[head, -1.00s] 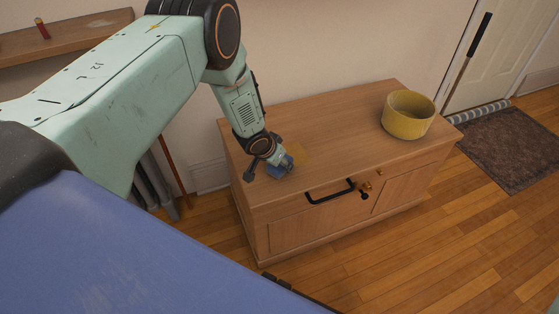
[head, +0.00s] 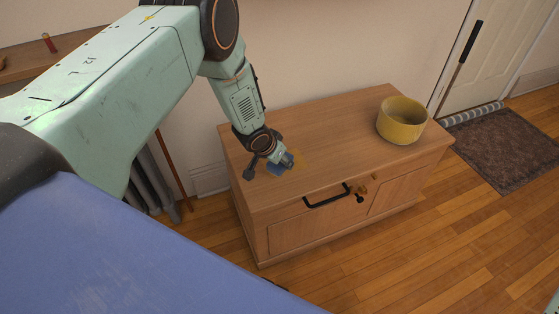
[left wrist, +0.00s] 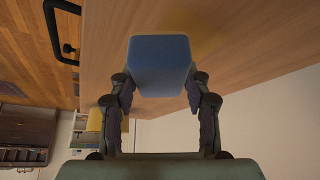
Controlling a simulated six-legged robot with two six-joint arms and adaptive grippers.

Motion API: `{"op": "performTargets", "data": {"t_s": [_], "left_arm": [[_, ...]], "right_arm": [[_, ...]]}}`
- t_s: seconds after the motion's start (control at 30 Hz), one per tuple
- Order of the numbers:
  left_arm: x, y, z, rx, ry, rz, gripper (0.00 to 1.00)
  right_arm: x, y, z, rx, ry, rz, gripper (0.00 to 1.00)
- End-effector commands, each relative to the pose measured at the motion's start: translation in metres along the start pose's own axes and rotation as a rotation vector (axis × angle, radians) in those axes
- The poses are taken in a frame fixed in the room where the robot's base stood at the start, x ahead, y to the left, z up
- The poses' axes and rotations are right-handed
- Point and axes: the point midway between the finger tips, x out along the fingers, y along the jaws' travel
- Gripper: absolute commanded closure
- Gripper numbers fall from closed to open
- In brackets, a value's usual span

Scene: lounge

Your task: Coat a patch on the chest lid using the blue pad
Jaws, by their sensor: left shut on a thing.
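The wooden chest (head: 330,145) stands against the wall, with its lid shut and a black handle (head: 327,196) on the front. My left gripper (head: 280,163) is low over the left part of the lid, shut on the blue pad (head: 279,168). In the left wrist view the blue pad (left wrist: 160,62) sits between the two fingers, close to the lid (left wrist: 235,40); I cannot tell whether it touches. A faint yellowish patch (head: 302,158) shows on the lid just right of the pad. My right gripper is not in view.
A yellow bowl (head: 402,121) stands on the right end of the lid. A radiator (head: 150,180) is left of the chest. A dark mat (head: 505,150) lies by the door. The wooden floor in front is clear.

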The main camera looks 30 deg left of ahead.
Motion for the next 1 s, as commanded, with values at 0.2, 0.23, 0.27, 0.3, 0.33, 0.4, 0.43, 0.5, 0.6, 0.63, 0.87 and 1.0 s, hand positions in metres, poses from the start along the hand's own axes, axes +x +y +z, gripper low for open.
{"op": "performTargets", "data": {"t_s": [0.2, 0.23, 0.27, 0.3, 0.33, 0.4, 0.43, 0.5, 0.6, 0.63, 0.87, 1.0], "left_arm": [[-0.021, 0.004, -0.012, 0.0, 0.001, 0.0, 0.77], [-0.022, 0.004, -0.013, 0.0, 0.001, 0.0, 0.77], [-0.024, 0.005, -0.013, 0.0, 0.0, 0.0, 0.77], [-0.025, 0.005, -0.014, -0.001, 0.0, 0.0, 0.77], [-0.026, 0.006, -0.014, -0.001, 0.0, 0.0, 0.77], [-0.026, 0.006, -0.014, -0.001, 0.0, 0.0, 0.77], [-0.026, 0.006, -0.014, -0.001, 0.0, 0.0, 0.77], [-0.025, 0.006, -0.014, -0.001, 0.0, -0.001, 0.77], [-0.025, 0.006, -0.014, -0.001, 0.0, -0.001, 0.77], [-0.025, 0.006, -0.014, -0.001, 0.0, -0.001, 0.77], [-0.025, 0.006, -0.014, -0.001, 0.0, -0.001, 0.77], [-0.025, 0.006, -0.014, -0.001, 0.0, -0.001, 0.77]], "right_arm": [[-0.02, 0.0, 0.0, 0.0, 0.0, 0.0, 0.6], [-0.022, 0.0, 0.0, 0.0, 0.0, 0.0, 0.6], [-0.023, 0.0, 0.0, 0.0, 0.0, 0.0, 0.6], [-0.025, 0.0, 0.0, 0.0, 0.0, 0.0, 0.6], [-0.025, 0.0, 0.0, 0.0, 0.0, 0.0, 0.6], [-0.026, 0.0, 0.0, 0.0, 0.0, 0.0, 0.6], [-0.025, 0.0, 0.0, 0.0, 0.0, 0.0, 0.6], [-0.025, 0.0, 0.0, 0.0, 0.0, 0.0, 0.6], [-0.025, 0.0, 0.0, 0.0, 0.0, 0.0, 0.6], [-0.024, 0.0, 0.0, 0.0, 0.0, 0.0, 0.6], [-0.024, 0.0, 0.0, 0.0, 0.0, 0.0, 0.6], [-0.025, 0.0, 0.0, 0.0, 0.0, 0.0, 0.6]]}}
